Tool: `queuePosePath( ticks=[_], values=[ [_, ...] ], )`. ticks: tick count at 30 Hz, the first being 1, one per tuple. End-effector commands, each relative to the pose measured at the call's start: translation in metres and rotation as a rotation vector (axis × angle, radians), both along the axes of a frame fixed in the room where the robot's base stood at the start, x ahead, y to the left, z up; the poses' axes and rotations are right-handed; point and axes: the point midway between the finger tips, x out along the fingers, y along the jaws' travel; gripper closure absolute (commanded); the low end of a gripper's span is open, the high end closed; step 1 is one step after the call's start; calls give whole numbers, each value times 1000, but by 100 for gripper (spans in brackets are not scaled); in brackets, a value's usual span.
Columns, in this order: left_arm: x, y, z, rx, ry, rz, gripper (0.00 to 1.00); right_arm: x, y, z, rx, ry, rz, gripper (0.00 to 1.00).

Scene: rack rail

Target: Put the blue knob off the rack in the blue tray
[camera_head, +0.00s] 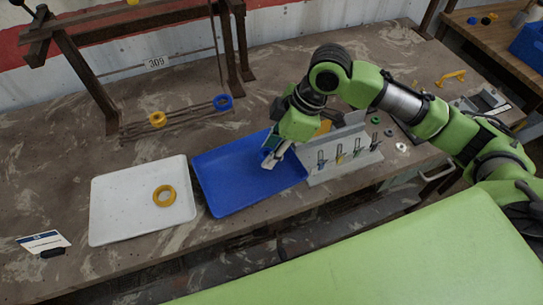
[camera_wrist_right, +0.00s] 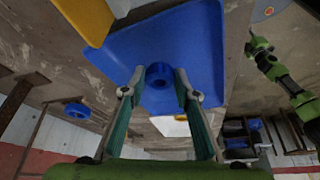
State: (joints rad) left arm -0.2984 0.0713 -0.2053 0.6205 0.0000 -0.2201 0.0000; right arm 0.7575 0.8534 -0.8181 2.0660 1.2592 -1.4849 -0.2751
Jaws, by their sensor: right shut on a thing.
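The blue tray (camera_head: 232,178) lies on the bench, right of the white tray. My right gripper (camera_wrist_right: 160,88) reaches over the blue tray near its right side. It is shut on a blue knob (camera_wrist_right: 160,75), a short ring seen between the fingertips in the wrist view. In the head view the gripper mostly hides this knob. Another blue ring (camera_head: 223,102) is on the rack rails at the back; it also shows in the wrist view (camera_wrist_right: 77,110). A green arm at the right of the wrist view looks like my left one; its fingers (camera_wrist_right: 257,44) are too small to read.
The white tray (camera_head: 110,205) holds a yellow ring (camera_head: 164,196). A second yellow ring (camera_head: 157,119) is on the rack rails. A grey holder (camera_head: 345,165) with several small tools stands just right of the blue tray. A dark rack frame (camera_head: 90,75) stands at the back left.

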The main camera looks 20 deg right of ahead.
Motion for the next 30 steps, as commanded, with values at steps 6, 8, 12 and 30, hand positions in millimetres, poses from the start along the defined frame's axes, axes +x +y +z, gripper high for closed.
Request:
queuePosePath(
  ticks=[6,8,12,30],
  values=[
    [-1,7,6,8,1,0,66,1,-2,-30,0,5,0,94],
    [-1,8,6,9,1,1,66,2,-2,-34,-1,2,-1,94],
    [-1,9,6,10,2,3,66,2,-2,-34,0,0,0,94],
    [-1,9,6,10,2,4,66,2,-2,-36,-1,0,0,55]
  ],
)
